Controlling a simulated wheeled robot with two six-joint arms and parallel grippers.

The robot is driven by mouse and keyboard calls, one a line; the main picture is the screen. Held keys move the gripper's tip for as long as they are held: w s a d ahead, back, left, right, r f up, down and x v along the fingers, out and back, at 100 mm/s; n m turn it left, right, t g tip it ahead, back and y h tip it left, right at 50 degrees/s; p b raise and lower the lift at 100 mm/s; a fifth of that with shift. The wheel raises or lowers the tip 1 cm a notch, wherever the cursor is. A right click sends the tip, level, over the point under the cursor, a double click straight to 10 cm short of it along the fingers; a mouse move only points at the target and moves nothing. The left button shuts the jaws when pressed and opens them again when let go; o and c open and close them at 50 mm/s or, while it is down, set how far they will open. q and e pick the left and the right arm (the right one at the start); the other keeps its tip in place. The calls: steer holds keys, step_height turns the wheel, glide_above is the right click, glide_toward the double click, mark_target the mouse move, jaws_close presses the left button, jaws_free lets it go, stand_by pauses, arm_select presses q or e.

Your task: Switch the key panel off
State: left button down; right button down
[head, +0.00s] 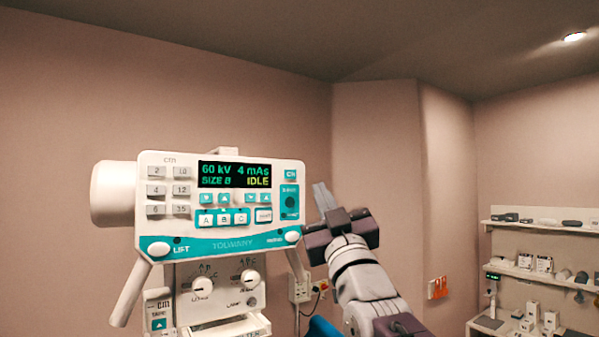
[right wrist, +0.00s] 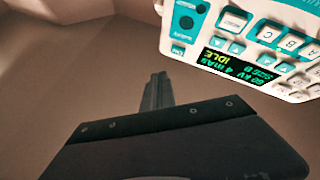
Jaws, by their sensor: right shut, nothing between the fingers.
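The key panel (head: 220,203) is a white and teal unit in the middle of the head view. Its lit display (head: 235,175) reads "60 kV 4 mAs", "SIZE B" and "IDLE". Lettered keys A, B and C sit below the display, and a teal strip with a dark round spot (head: 290,201) runs down its right side. My right gripper (head: 322,197) is shut and empty, just right of the panel and apart from it in the picture. In the right wrist view the shut fingers (right wrist: 156,92) point up, with the panel (right wrist: 250,40) upside down at top right. My left gripper is out of view.
Below the panel is a lower unit with two round knobs (head: 203,286). Shelves (head: 545,272) with small boxes stand at far right. The space above the panel is clear.

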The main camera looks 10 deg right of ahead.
mark_target(290, 174)
steer(key=shift+t, duration=0.6)
steer(key=r, duration=0.1)
steer(key=s+r, duration=0.2)
steer(key=shift+s+d+r, duration=0.1)
steer(key=shift+d+r, duration=0.15)
steer(key=shift+r, duration=0.05)
steer(key=shift+a, duration=0.1)
steer(key=shift+w+a+p, duration=0.5)
steer(key=shift+w+p, duration=0.4)
steer(key=shift+w, duration=0.5)
steer(key=shift+w+a+p, duration=0.45)
steer(key=shift+w+p, duration=0.45)
steer(key=shift+w, duration=0.5)
steer(key=shift+w+a+p, duration=0.5)
steer(key=shift+w+p, duration=0.4)
steer(key=shift+w, duration=0.5)
steer(key=shift+w+a, duration=0.15)
steer(key=shift+w, duration=0.25)
